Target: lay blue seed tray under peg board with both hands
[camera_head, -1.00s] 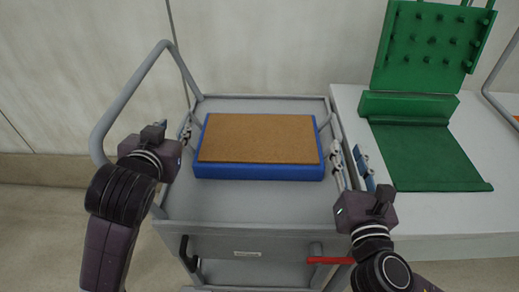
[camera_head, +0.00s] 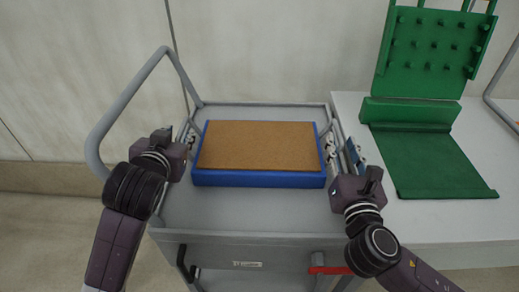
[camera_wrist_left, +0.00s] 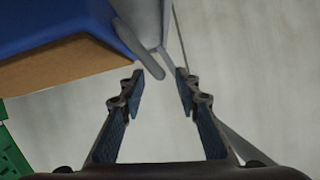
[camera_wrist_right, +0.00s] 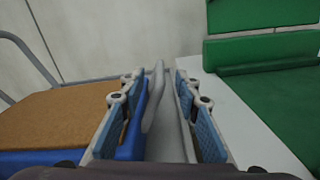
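The blue seed tray (camera_head: 260,180) lies flat on the grey cart, filled to the rim with a brown surface (camera_head: 260,146). Grey loop handles stand at its left (camera_head: 196,128) and right (camera_head: 326,128) ends. My left gripper (camera_head: 188,138) is open beside the left end; in the left wrist view a grey handle (camera_wrist_left: 140,50) reaches toward the gap between its fingertips. My right gripper (camera_head: 343,148) is open beside the right end; in its wrist view a grey handle (camera_wrist_right: 155,95) shows between the fingers. The green peg board (camera_head: 432,45) stands tilted up at the right.
The grey cart (camera_head: 245,218) has a tall tubular rail (camera_head: 125,105) on its left. A white table (camera_head: 435,222) adjoins it on the right, with a flat green base (camera_head: 435,165) in front of the peg board. A wall closes off the back.

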